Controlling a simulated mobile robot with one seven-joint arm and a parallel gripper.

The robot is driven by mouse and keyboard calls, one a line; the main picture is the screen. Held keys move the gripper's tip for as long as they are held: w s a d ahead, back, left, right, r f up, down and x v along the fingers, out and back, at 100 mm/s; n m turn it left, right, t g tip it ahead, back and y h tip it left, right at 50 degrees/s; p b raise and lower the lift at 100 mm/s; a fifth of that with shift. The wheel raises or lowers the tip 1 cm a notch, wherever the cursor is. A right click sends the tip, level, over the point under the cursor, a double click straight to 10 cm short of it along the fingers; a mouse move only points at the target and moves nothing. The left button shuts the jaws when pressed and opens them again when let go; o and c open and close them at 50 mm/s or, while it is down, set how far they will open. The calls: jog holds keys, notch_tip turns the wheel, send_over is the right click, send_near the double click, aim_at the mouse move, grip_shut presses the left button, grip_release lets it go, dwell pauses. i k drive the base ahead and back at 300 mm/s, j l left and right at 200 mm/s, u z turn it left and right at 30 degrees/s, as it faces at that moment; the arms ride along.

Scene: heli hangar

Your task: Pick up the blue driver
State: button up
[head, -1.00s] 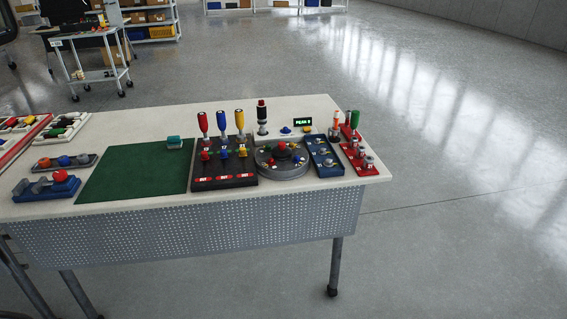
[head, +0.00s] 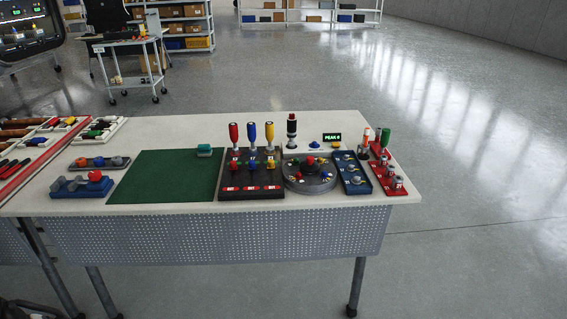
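The blue driver (head: 252,135) stands upright in the black rack (head: 251,191), between the red driver (head: 234,136) and the yellow driver (head: 270,136). Its blue handle points up. Small red, blue and yellow knobs sit in front of the drivers on the same rack. My gripper is not in view.
The white table (head: 200,130) holds a green mat (head: 165,177) left of the rack and a round grey turntable (head: 309,175) right of it. A dark-topped post (head: 292,130) stands behind the turntable. Red trays with tools (head: 40,160) lie at the far left.

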aim_at(250, 126)
jog(key=i+u, duration=0.2)
jog(key=i, duration=0.35)
jog(key=i+u, duration=0.15)
jog(key=i, duration=0.4)
jog(key=i+l+u, duration=0.2)
jog(key=i, duration=0.35)
